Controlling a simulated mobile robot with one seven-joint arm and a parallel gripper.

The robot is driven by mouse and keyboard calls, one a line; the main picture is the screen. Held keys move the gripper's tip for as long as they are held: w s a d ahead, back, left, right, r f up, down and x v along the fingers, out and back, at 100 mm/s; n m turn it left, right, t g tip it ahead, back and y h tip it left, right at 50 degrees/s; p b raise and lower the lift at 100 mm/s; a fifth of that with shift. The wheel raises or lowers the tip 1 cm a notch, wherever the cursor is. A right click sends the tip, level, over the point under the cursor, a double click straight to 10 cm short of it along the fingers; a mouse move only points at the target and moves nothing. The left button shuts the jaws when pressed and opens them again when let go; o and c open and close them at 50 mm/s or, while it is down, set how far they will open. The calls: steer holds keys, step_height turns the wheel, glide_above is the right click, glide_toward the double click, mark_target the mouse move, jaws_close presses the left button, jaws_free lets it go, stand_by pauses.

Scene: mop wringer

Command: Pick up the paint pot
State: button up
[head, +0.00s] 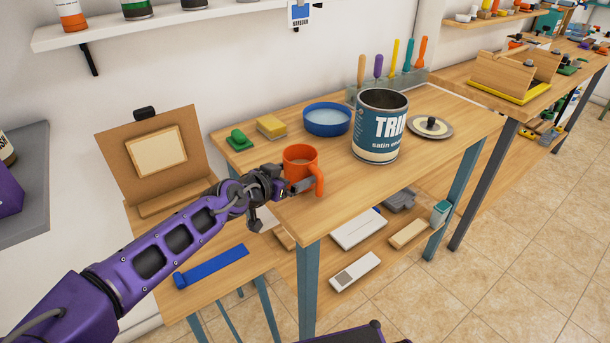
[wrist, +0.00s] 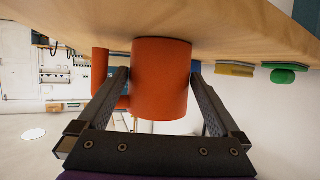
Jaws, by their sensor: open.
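The orange pot (head: 300,162), a small open cup with a side handle, stands upright near the front left edge of the wooden table. My gripper (head: 288,187) is at its near left side, low by the table top. In the wrist view, which shows the table upside down, my gripper (wrist: 159,72) is open with one finger on each side of the orange pot (wrist: 162,85). The left finger lies between the pot's body and its handle. I cannot tell whether either finger touches. A large paint tin (head: 379,128) marked TRIM stands open behind it to the right.
A blue bowl (head: 327,120), a yellow sponge (head: 271,126) and a green block (head: 239,139) lie behind the pot. A round lid (head: 430,127) lies right of the tin. Upright-handled tools stand in a rack (head: 410,81) at the back. The table's front right is clear.

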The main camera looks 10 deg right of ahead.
mark_target(305, 169)
steer(key=x, duration=0.6)
steer(key=shift+r+b, duration=0.1)
steer(key=shift+b, duration=0.3)
steer(key=c, duration=1.4)
